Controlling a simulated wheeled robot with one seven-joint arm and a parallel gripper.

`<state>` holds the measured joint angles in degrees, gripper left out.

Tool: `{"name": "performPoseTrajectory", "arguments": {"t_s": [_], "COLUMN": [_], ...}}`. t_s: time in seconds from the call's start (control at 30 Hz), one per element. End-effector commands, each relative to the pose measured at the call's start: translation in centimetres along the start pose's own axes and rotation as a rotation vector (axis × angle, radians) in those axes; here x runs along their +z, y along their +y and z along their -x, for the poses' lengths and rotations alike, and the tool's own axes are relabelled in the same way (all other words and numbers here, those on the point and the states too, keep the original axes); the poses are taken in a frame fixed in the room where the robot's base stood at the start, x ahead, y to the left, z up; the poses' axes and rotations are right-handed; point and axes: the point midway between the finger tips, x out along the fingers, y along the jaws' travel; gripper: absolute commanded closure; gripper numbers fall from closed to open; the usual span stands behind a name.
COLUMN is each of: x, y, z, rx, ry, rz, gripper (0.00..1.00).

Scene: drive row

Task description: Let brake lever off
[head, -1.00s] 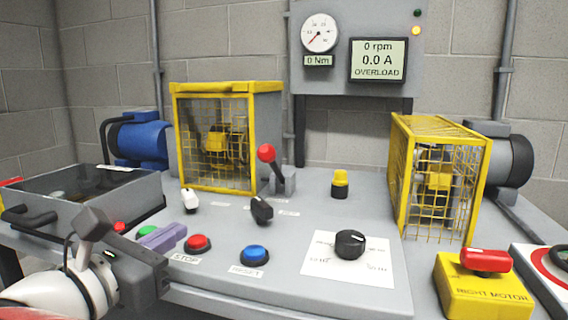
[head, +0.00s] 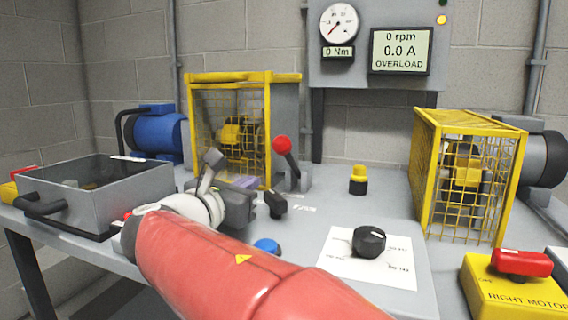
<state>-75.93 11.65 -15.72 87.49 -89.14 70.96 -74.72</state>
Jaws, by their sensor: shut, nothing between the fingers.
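My gripper (head: 246,182) is left of the lever and lower in the head view, above the control panel. Its purple-grey fingers are shut and empty, and a gap shows between them and the lever. My arm hides part of the panel, including the red stop button and the white toggle.
A black selector (head: 275,204) stands just right of my gripper. A blue button (head: 267,245) and a black dial (head: 368,241) are nearer. Yellow cages (head: 262,90) (head: 467,180) stand left and right. The display (head: 400,51) reads 0 rpm, 0.0 A, OVERLOAD.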

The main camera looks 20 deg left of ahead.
Motion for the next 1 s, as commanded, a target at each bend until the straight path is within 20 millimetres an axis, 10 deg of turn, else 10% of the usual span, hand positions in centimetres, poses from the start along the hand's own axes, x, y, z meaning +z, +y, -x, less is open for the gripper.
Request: {"name": "performPoseTrajectory", "arguments": {"t_s": [0.4,1.0], "x": [2.3,2.9], "y": [0.0,0.0], "z": [-7.1,-8.1], "rx": [-0.002,-0.001], "ry": [-0.001,0.0], "rz": [-0.001,0.0], "gripper": [1.0,1.0]}}
